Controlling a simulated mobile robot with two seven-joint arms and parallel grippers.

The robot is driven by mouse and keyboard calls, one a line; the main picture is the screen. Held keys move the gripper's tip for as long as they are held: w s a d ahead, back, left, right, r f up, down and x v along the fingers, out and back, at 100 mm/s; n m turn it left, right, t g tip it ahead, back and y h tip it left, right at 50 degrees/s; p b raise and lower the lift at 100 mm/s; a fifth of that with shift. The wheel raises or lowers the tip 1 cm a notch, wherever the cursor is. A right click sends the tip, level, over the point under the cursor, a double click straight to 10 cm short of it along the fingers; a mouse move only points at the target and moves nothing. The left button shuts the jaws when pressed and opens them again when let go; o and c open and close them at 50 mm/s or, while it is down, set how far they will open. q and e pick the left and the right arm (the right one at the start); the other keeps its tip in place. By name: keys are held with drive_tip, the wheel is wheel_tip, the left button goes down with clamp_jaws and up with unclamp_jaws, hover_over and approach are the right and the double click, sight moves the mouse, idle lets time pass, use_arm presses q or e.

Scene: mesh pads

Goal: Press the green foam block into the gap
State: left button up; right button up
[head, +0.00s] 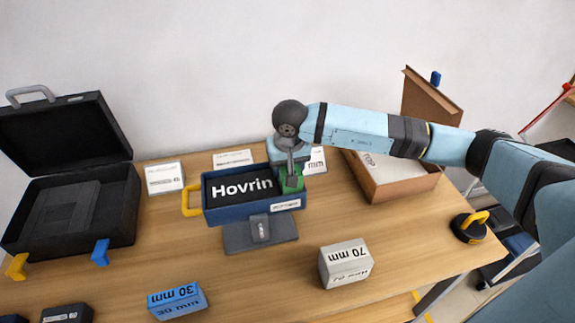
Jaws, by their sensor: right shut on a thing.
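My right gripper (291,176) reaches in from the right and points down at the right end of a blue tray-like holder (228,216). It is shut on the green foam block (297,182), which is partly hidden by the fingers. The holder carries a black panel marked "Hovrin" (240,187), and the green block is at the panel's right edge. I cannot tell how deep the block sits in the gap there. The holder has a yellow handle on its left and stands on a grey base (262,235). My left gripper is not in view.
A grey block marked 70 mm (346,264) and a blue block marked 30 mm (178,301) lie nearer the front. An open black case (120,215) stands left, an open cardboard box (425,185) right. A black yellow-handled object (468,228) is at the right edge. Labels lie behind the holder.

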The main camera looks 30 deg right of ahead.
drive_tip(key=shift+f, duration=0.25)
drive_tip(key=o, duration=1.1)
drive_tip(key=shift+c, duration=0.2)
wheel_tip(320, 180, up, 14)
drive_tip(key=s+b, duration=0.1)
drive_tip(key=s, duration=0.1)
drive_tip(key=shift+a+f, duration=0.15)
drive_tip(key=shift+a, duration=0.15)
